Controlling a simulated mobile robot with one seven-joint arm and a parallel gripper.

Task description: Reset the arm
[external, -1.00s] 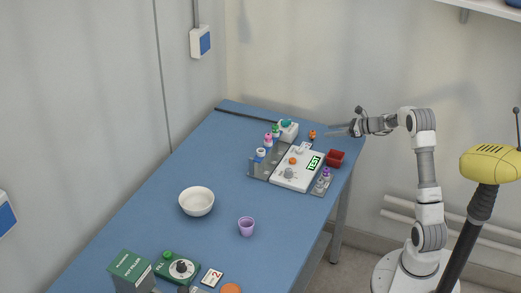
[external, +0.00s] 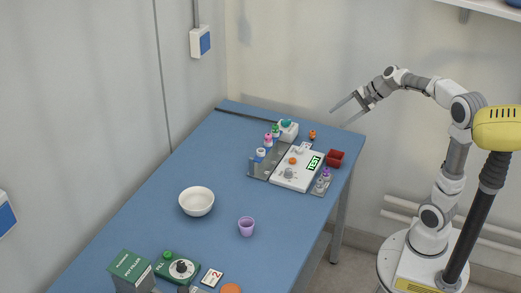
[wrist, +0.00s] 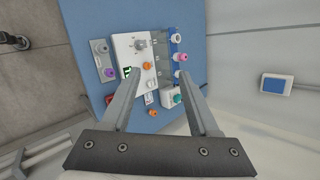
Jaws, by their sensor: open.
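My gripper (external: 339,115) is open and empty, raised above the far right corner of the blue table. In the wrist view its two fingers (wrist: 158,85) stand wide apart, with nothing between them but the view of the table below. My arm reaches up from its base at the right and bends over toward the table. A white device with a green display (external: 298,168) sits on the table below and left of the gripper, apart from it.
Several small capped bottles stand around the device. A dark red box (external: 335,158) and an orange item (external: 312,134) are near the right edge. A white bowl (external: 196,201) and purple cup (external: 246,227) stand mid-table. A green box (external: 131,270) is at the front.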

